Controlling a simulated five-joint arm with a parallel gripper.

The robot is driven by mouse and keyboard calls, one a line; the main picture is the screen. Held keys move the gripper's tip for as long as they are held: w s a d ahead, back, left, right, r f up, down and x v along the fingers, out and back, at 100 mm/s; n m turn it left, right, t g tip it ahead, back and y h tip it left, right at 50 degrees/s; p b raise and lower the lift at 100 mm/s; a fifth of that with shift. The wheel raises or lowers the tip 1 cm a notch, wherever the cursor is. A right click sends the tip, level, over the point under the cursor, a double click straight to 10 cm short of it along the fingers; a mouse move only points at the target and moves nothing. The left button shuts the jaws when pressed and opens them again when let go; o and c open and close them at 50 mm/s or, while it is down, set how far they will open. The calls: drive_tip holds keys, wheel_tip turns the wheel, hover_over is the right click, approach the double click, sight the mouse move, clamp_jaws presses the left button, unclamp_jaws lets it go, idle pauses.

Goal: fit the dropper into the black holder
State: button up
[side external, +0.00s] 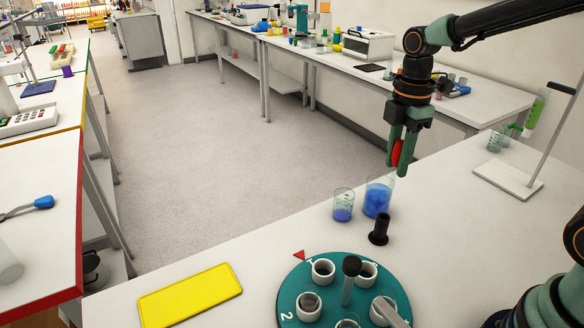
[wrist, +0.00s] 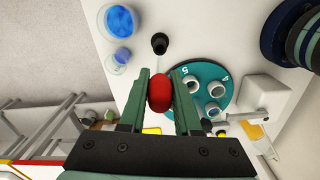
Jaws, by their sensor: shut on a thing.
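My gripper (side external: 399,160) is shut on the red bulb of the dropper (side external: 397,153), up in the air above the bench. In the wrist view the red bulb (wrist: 160,92) sits between the two green fingers of my gripper (wrist: 160,90).
Two beakers with blue liquid, a large one (side external: 378,196) and a small one (side external: 343,206), stand close behind the holder. A teal numbered carousel (side external: 291,292) with white cups is in front. A yellow pad (side external: 190,296) lies left. A white stand (side external: 508,179) is right.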

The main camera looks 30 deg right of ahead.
sight(388, 200)
drive_tip(key=shift+f, duration=1.9)
drive_tip(key=shift+f, duration=3.65)
drive_tip(key=o, duration=0.9)
drive_tip(key=shift+r, duration=0.15)
